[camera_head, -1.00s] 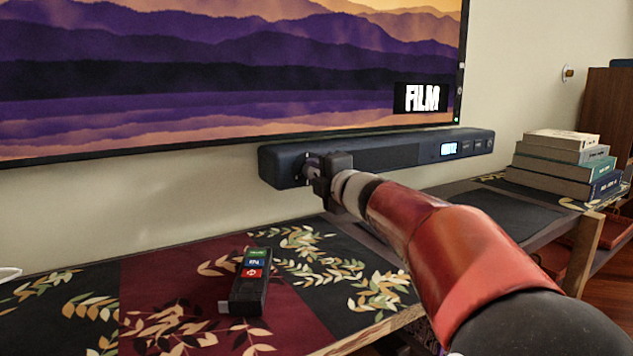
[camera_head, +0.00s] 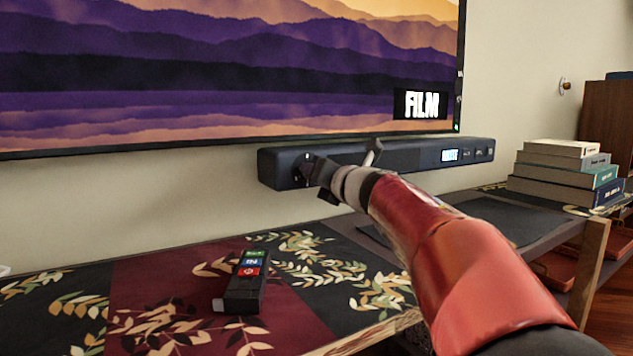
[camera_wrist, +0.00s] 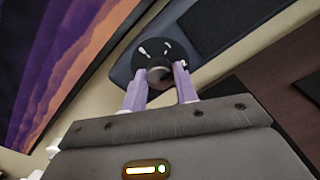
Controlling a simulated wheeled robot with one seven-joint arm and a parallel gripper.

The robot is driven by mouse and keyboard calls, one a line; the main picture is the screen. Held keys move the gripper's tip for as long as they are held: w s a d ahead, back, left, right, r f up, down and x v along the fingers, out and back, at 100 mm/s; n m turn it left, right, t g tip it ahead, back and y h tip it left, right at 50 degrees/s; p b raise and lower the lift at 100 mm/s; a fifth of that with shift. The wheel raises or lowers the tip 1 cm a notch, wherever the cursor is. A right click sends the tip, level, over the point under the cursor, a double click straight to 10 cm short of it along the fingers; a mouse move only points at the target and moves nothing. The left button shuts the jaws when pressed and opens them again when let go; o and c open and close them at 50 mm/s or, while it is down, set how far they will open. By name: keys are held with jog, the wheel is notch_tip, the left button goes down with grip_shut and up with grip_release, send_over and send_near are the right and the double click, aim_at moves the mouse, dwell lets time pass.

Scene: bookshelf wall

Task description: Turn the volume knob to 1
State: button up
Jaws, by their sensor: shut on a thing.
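The volume knob (camera_wrist: 160,52) is a dark round dial with pale marks, on the left front of the dark soundbar (camera_head: 410,158). In the wrist view, the two pale purple fingers of my gripper (camera_wrist: 161,78) reach up to either side of the knob's grey centre and are shut on it. In the head view my gripper (camera_head: 308,171) meets the soundbar's left front, tilted, and hides most of the knob. The soundbar's small lit display (camera_head: 449,156) is too blurred to read.
A large screen (camera_head: 230,75) hangs above the soundbar. A dark remote-like block (camera_head: 246,285) lies on the patterned shelf top (camera_head: 150,300) in front. Stacked books (camera_head: 565,172) stand at the right, past my arm. The shelf top left of my arm is mostly clear.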

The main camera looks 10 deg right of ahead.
jog(key=shift+f+n+b, duration=0.1)
jog(key=shift+n+b, duration=0.55)
jog(key=shift+n, duration=2.55)
jog(key=o, duration=1)
jog(key=v, duration=0.8)
